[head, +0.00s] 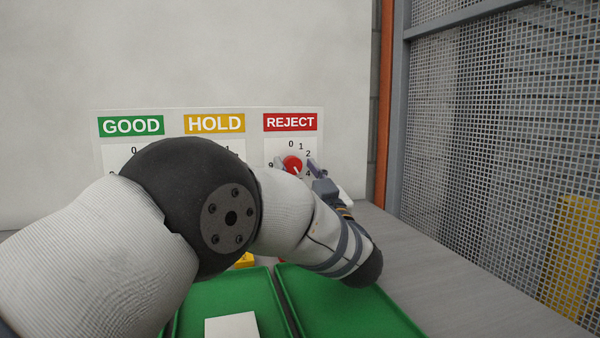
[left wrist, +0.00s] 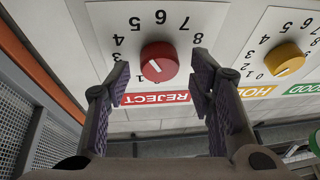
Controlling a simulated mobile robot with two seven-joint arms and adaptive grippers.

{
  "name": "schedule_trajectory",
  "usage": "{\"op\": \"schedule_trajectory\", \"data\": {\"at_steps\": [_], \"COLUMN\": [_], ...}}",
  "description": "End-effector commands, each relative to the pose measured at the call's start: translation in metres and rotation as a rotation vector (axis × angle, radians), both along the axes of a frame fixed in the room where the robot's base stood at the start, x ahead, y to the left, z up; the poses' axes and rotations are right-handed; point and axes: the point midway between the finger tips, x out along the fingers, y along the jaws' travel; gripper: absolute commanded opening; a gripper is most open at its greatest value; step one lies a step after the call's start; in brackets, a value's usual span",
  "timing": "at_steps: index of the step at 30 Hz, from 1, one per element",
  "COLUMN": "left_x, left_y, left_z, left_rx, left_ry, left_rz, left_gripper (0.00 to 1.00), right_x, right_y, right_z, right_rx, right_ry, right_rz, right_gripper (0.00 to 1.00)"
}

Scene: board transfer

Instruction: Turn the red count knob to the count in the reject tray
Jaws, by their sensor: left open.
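The red count knob (head: 291,164) sits on the white panel below the red REJECT label (head: 290,122). In the left wrist view, the panel appears upside down and the red knob (left wrist: 159,62) lies between and beyond my fingertips. My left gripper (head: 297,167) is open, one finger on each side of the knob; its fingers (left wrist: 161,82) show a gap to the knob there. A white mark is on the knob, but its exact number is unclear. A green tray (head: 385,322) at the right looks empty where visible; my arm hides its back. My right gripper is not in view.
Another green tray (head: 190,318) holds a white block (head: 232,326), with something yellow (head: 245,260) behind. A yellow knob (left wrist: 284,58) is beside the red one. My left arm covers much of the panel. A mesh fence (head: 490,130) stands right; grey table (head: 440,280) is clear there.

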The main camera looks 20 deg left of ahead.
Motion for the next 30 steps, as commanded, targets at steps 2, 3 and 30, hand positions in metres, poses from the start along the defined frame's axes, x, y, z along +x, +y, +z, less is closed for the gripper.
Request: {"op": "schedule_trajectory", "data": {"at_steps": [2,3,30], "left_x": [-0.0001,-0.0002,0.0009], "left_y": [-0.0001,-0.0002,-0.0017], "left_z": [-0.0002,-0.0002,-0.0005], "left_rx": [0.000,0.000,-0.256], "left_ry": [0.000,0.000,-0.172], "left_rz": [0.000,0.000,0.002], "left_gripper": [0.49,0.42,0.02], "right_x": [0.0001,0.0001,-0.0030], "right_y": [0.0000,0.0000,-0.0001], "right_z": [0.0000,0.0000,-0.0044], "right_rx": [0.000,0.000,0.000], "right_ry": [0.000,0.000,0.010], "right_rz": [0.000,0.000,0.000], "right_gripper": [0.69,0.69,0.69]}}
